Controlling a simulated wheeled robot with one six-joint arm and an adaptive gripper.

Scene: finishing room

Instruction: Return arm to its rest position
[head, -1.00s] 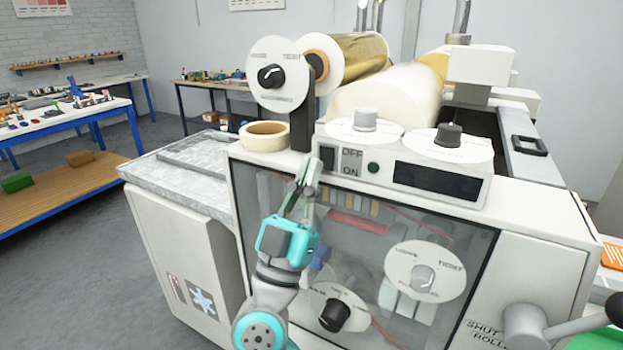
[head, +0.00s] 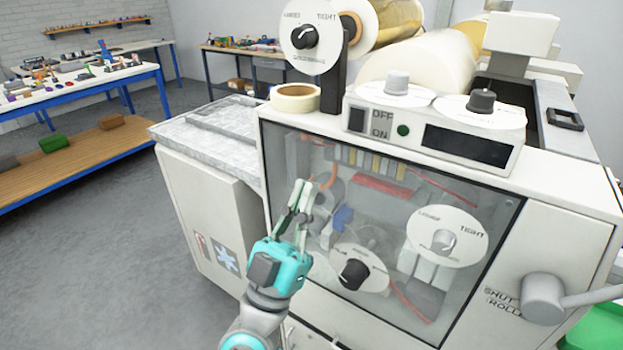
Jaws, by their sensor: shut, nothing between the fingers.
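My gripper (head: 302,188) is at the lower middle of the head view, on a teal and grey wrist. Its fingers point up and are shut with nothing between them. It is in front of the machine's clear front panel (head: 330,165), below the OFF/ON switch (head: 357,119). I cannot tell the exact gap between the fingertips and the panel. The lower part of my arm runs out of the bottom of the picture.
The white machine (head: 568,195) fills the right, with dials, a gold roll (head: 392,22) and a tape ring (head: 296,97) on top. A lever (head: 545,297) juts out at lower right. Blue-legged tables (head: 160,80) stand at left. The grey floor (head: 95,260) at lower left is clear.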

